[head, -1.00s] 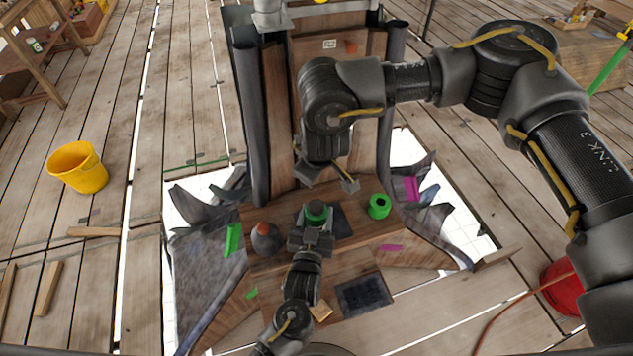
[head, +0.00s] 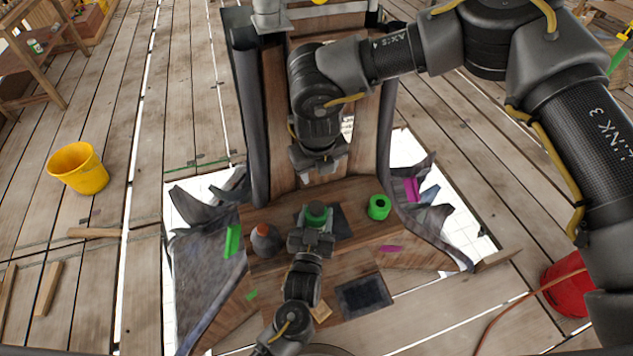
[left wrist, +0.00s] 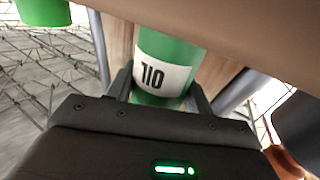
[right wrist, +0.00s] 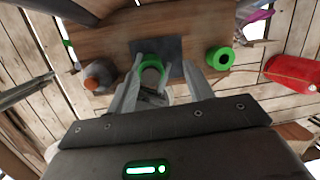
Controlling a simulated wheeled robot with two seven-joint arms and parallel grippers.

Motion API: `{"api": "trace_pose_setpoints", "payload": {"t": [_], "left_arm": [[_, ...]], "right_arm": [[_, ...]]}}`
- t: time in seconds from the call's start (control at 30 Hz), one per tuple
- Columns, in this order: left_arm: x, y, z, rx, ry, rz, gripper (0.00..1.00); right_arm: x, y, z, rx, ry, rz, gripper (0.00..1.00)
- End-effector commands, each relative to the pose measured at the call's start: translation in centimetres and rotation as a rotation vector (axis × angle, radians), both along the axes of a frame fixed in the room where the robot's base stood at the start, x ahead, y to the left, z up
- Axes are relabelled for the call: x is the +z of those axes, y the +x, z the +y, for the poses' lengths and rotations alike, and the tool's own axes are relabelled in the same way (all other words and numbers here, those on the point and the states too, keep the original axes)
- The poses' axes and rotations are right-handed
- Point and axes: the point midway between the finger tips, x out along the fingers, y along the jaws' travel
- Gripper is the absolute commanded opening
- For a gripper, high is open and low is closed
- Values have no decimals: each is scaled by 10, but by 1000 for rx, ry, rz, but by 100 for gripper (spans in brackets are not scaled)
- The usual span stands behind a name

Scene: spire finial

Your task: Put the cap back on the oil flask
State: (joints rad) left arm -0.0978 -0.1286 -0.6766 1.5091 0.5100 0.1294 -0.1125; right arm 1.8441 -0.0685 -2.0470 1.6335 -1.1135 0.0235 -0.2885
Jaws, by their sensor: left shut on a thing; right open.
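The oil flask (head: 316,211) is green and stands on the wooden ledge. The left wrist view shows its white label with OIL upside down (left wrist: 165,76). My left gripper (head: 312,232) is shut on the flask from the near side. A green ring-shaped piece with a dark round hole, apparently the cap (head: 379,206), sits on the ledge to the right, apart from the flask; it also shows in the right wrist view (right wrist: 220,58). My right gripper (head: 319,166) is open and empty, above and behind the flask, its fingers pointing down toward the ledge.
A grey rounded object with an orange top (head: 266,240) stands left of the flask. Dark upright posts (head: 252,120) flank the wooden panel behind. A dark square pad (head: 364,294) lies nearer. A yellow bucket (head: 78,168) and a red container (head: 572,284) stand on the floor.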

Motion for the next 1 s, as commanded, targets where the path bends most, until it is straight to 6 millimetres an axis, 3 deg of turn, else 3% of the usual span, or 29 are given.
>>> {"api": "trace_pose_setpoints", "payload": {"t": [0.6, 0.8, 1.0], "left_arm": [[0, 0, 0, 0, 0, 0, 0], [0, 0, 0, 0, 0, 0, 0], [0, 0, 0, 0, 0, 0, 0]], "right_arm": [[-11, -26, 6, 1490, -166, 178, 52], [-11, -31, 6, 1763, -180, 183, 52], [-11, -31, 6, 1857, -190, 178, 52]]}}
